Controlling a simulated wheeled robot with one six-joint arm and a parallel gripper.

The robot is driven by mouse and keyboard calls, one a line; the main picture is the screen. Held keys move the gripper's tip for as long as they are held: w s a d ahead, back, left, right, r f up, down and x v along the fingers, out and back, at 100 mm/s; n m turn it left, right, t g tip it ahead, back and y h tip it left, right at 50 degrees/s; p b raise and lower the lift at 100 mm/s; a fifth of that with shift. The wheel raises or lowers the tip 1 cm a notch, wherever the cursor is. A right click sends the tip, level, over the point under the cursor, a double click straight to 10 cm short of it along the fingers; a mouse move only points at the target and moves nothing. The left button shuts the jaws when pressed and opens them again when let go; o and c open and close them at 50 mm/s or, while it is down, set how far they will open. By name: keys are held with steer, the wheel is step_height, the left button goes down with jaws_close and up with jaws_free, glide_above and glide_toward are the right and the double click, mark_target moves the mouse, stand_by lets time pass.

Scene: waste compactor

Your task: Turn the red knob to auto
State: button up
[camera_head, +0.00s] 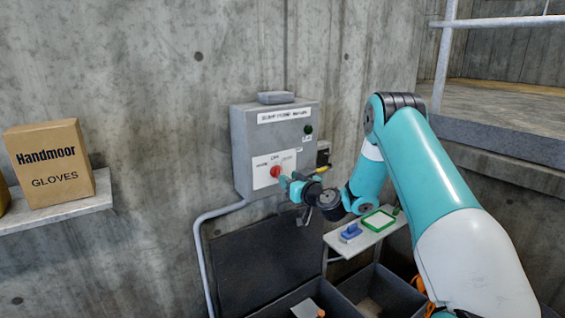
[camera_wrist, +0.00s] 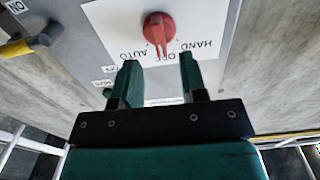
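The red knob (camera_head: 275,171) is on a white plate (camera_head: 262,170) low on the front of a grey control box. In the wrist view the knob (camera_wrist: 158,30) shows upside down, its ridge reaching toward the OFF mark. OFF sits between AUTO on the picture's left and HAND on its right. My gripper (camera_wrist: 159,62) is open, its two dark green fingers apart with nothing between them. The fingertips are just short of the knob, one to each side of its line, and appear not to touch it. In the head view my gripper (camera_head: 291,183) is right beside the knob.
The grey control box (camera_head: 240,150) hangs on a concrete wall and has a dark green button (camera_head: 308,129). A yellow-handled switch (camera_head: 321,170) is at its right side. A small shelf (camera_head: 340,240) and open bins are below. A gloves carton (camera_head: 50,165) stands at left.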

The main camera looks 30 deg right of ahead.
mark_target(278, 173)
steer(key=shift+w+p, duration=0.95)
steer(key=shift+w, duration=1.25)
jaws_close()
